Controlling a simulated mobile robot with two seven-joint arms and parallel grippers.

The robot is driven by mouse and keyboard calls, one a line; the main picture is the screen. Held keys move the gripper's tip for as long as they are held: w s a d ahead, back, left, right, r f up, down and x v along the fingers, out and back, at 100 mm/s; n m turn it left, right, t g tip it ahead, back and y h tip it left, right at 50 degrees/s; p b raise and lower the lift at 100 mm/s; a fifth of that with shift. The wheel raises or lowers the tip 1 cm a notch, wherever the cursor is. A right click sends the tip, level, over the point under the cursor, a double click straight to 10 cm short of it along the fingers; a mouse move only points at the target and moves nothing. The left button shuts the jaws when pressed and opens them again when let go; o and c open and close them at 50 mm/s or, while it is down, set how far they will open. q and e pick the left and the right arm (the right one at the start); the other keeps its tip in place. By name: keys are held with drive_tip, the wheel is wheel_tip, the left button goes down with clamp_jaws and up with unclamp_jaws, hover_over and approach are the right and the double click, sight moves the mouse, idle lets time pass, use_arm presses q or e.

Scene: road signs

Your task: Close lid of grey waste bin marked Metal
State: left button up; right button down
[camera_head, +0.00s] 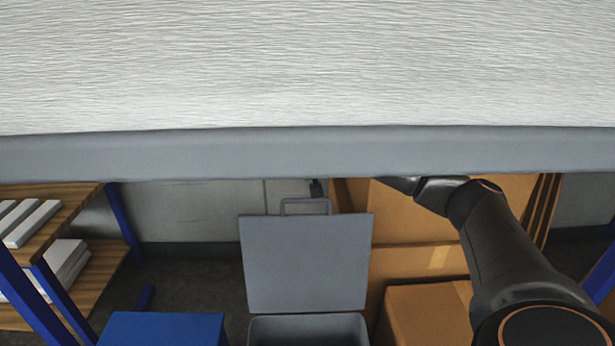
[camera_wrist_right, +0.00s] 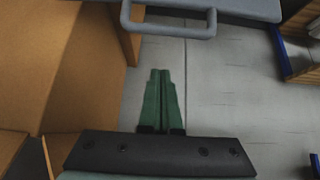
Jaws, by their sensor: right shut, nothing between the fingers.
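A grey waste bin (camera_head: 308,331) stands on the floor, its lid (camera_head: 305,262) standing up open behind it. A loop handle (camera_head: 305,201) is on the lid's top edge. No Metal marking is visible. In the right wrist view the lid's edge (camera_wrist_right: 235,8) and handle (camera_wrist_right: 168,28) are at the top, beyond the fingertips. My right gripper (camera_wrist_right: 160,73) has its green fingers together and empty, apart from the handle in the picture. In the head view my right arm is right of the lid, and the fingertips are hidden behind the table edge. My left gripper is not in view.
A table (camera_head: 307,152) with a grey edge fills the top of the head view. Cardboard boxes (camera_head: 425,300) stand right of the bin. A blue bin (camera_head: 162,328) is to its left. A wooden shelf (camera_head: 95,280) stands at far left.

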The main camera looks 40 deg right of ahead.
drive_tip(key=b+x, duration=0.1)
drive_tip(key=x, duration=0.7)
drive_tip(key=shift+s+a+r, duration=0.2)
drive_tip(key=shift+s+a, duration=1.2)
drive_tip(key=shift+s, duration=0.3)
